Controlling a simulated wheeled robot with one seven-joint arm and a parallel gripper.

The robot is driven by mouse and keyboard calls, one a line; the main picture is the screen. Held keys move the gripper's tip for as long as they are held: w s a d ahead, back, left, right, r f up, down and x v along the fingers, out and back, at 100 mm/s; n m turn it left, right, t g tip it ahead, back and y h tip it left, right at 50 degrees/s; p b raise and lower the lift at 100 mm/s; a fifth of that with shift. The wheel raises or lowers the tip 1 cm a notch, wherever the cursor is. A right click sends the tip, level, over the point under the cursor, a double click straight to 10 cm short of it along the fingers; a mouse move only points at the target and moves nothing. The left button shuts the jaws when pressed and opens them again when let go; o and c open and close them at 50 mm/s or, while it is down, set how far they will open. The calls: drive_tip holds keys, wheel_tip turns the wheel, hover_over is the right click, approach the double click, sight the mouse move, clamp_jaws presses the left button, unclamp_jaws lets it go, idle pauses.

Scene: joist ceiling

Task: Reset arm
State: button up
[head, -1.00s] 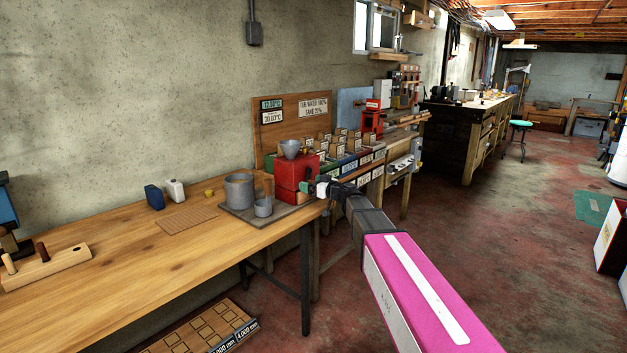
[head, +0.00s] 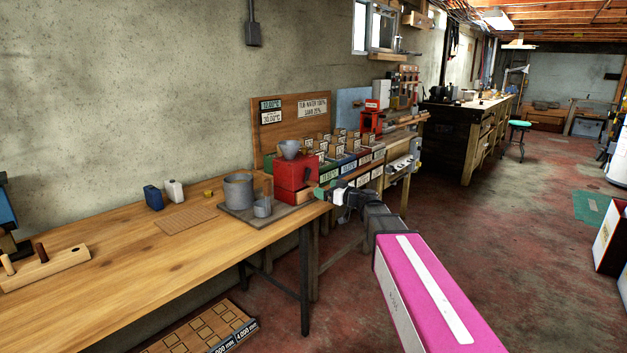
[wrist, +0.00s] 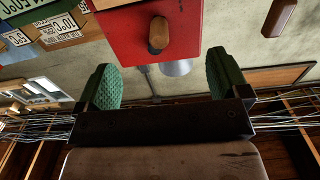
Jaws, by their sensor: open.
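My gripper (head: 325,193) is at the right end of the wooden bench, just right of a red box (head: 292,172) with a grey funnel on top. My arm, with a pink link, reaches to it from the lower right. In the wrist view my gripper (wrist: 164,88) shows two green textured pads wide apart with nothing between them. The red box (wrist: 150,30) with its wooden knob appears beyond the pads, apart from them as far as I can see.
The wooden bench (head: 150,250) holds a grey pot (head: 239,190), a small grey cup (head: 263,207), a brown mat (head: 186,217) and a wooden block with pegs (head: 45,267). Labelled bins (head: 345,165) stand behind my gripper. The red floor (head: 520,240) at right is open.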

drive_tip(key=s+d+f+m+g+h, duration=0.2)
drive_tip(key=s+d+f+g+h, duration=0.15)
drive_tip(key=s+f, duration=0.5)
drive_tip(key=s+d+f+m+g+h, duration=0.35)
drive_tip(key=s+f, duration=0.25)
drive_tip(key=f, duration=0.6)
drive_tip(key=s+d+f+m+g+h, duration=0.4)
drive_tip(key=s+d+f+h, duration=0.3)
drive_tip(key=s+d, duration=0.4)
drive_tip(key=shift+s+f+m, duration=0.45)
drive_tip(key=shift+s+f, duration=0.35)
drive_tip(key=shift+s, duration=0.35)
